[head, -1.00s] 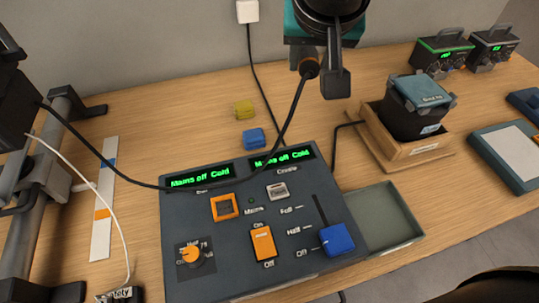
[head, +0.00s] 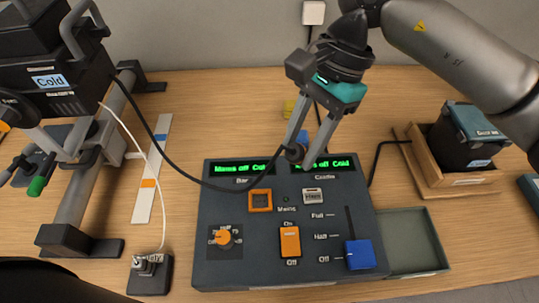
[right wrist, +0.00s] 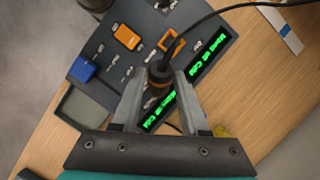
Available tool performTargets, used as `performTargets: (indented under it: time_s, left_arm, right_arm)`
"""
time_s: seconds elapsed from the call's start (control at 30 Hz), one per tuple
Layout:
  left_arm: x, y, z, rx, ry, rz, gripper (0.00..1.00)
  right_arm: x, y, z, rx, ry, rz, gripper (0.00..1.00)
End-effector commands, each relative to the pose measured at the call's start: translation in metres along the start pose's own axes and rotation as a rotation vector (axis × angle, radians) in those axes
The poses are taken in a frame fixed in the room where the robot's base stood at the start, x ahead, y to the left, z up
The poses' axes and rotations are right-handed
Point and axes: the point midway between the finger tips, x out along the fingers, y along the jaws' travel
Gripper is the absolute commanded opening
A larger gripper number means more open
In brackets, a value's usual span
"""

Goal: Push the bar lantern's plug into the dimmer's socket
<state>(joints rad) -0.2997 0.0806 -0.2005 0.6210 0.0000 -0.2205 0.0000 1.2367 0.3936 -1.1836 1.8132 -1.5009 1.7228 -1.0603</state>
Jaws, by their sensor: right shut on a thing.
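The dimmer (head: 220,270) is a dark panel on the table with two green displays reading "Mains off Cold". Its orange-framed socket (head: 260,200) sits under the left display, labelled Bar; a pale socket (head: 312,196) sits under the right one. My right gripper (head: 297,150) is shut on the dark plug (head: 293,153), held above the panel behind the sockets. The plug also shows between the fingers in the right wrist view (right wrist: 160,73). Its black cable runs left to the bar lantern (head: 50,85), labelled Cold. My left gripper is not in view.
A blue slider (head: 360,254), an orange switch (head: 290,242) and an orange knob (head: 222,237) stand on the panel. A grey tray (head: 415,240) lies to its right, a wooden box (head: 440,178) with a dark lantern behind that. A white cable's block (head: 150,274) is at front left.

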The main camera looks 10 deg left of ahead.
Motion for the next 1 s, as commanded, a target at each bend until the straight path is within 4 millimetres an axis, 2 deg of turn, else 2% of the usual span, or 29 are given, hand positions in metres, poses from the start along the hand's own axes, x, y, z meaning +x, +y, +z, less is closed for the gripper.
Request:
performTargets:
  time_s: [0.1, 0.4, 0.7, 1.0]
  left_arm:
    - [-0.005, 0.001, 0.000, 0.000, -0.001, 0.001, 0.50]
    - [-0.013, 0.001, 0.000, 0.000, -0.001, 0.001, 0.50]
    - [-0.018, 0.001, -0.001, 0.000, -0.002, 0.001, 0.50]
    - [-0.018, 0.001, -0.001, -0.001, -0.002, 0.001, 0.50]
  right_arm:
    - [0.009, -0.005, 0.015, 0.103, -0.150, -0.041, 0.00]
    - [0.024, -0.013, 0.037, 0.316, -0.419, -0.192, 0.00]
    - [0.035, -0.014, 0.042, 0.452, -0.570, -0.334, 0.00]
    - [0.041, -0.014, 0.040, 0.485, -0.604, -0.380, 0.00]
